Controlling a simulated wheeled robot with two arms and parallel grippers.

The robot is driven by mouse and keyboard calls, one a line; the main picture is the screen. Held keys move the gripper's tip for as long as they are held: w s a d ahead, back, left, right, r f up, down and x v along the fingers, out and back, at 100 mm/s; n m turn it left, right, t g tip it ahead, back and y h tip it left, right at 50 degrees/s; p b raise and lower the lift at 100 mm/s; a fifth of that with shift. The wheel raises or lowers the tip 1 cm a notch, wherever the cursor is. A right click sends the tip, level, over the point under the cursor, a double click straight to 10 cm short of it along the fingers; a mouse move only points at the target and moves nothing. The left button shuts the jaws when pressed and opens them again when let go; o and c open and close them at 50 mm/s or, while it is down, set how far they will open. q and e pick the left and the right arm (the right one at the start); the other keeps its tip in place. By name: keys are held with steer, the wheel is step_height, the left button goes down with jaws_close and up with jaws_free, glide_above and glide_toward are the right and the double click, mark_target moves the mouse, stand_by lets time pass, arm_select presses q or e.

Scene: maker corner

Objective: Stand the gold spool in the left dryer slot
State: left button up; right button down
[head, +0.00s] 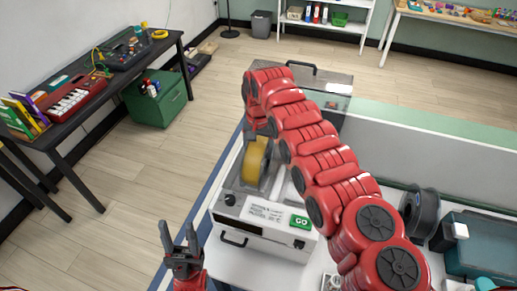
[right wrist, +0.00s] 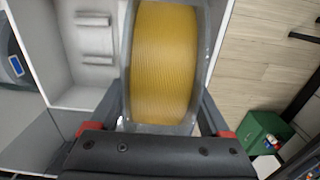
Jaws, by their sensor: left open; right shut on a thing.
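The gold spool (head: 254,161) is upright at the left slot of the white dryer (head: 226,217), partly behind my right arm. My right gripper (head: 260,130) is shut on the spool from above, and the arm hides much of it. In the right wrist view the gold spool (right wrist: 165,65) sits between the two fingers (right wrist: 168,118). The neighbouring slot with its rollers (right wrist: 95,35) is empty. I cannot tell whether the spool touches the rollers below it. My left gripper (head: 183,248) is open and empty, in front and left of the dryer.
The dryer's lid (head: 338,86) appears raised at the back. A dark spool (head: 420,210) and a teal box (head: 480,247) stand on the table to the right. A black desk (head: 85,95) with a red keyboard and a green cabinet (head: 158,100) stand at the left. The floor between is clear.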

steer(key=shift+f, duration=0.1)
stand_by(0.3)
steer(key=shift+c, duration=0.3)
jaws_free()
steer(key=shift+o, duration=0.3)
